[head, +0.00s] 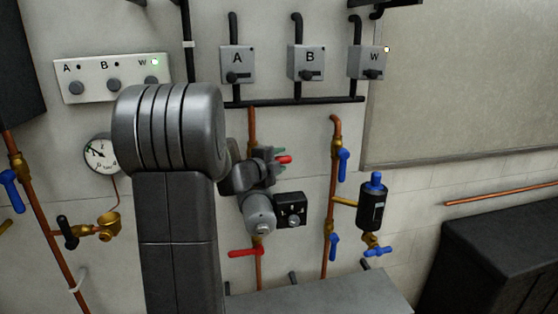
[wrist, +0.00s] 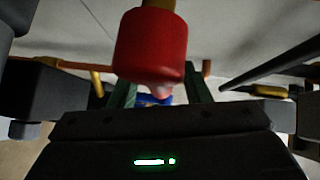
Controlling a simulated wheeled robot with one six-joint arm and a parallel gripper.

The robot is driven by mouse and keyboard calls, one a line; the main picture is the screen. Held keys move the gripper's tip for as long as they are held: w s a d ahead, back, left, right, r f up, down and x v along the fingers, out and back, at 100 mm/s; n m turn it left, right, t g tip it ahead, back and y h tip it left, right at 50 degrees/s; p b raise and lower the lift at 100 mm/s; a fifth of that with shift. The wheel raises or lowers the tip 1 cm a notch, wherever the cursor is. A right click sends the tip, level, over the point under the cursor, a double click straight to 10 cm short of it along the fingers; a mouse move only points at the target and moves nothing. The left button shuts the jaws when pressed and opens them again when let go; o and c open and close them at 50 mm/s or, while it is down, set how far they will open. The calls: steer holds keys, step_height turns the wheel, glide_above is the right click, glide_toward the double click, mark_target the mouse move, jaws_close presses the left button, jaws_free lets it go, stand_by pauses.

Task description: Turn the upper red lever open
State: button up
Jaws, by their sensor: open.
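The upper red lever (head: 284,159) is on the vertical copper pipe behind my arm; only its red end shows in the head view. In the wrist view its red end (wrist: 150,48) is large and near the camera, above my gripper body. My gripper (head: 275,158) is at the lever, and its green fingers (wrist: 160,92) stand apart, one on each side of the red end. Whether either finger touches the lever cannot be told. My arm hides the valve body. A second, lower red lever (head: 245,252) lies about level, pointing left.
Blue-handled valves (head: 343,165) and a dark filter (head: 372,205) stand right of the lever. A small black box (head: 290,209) is just below my gripper. A gauge (head: 101,154) and the A/B/W panel (head: 113,78) are left. A grey surface (head: 320,293) lies below.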

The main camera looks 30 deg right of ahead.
steer(key=shift+c, duration=0.4)
jaws_close()
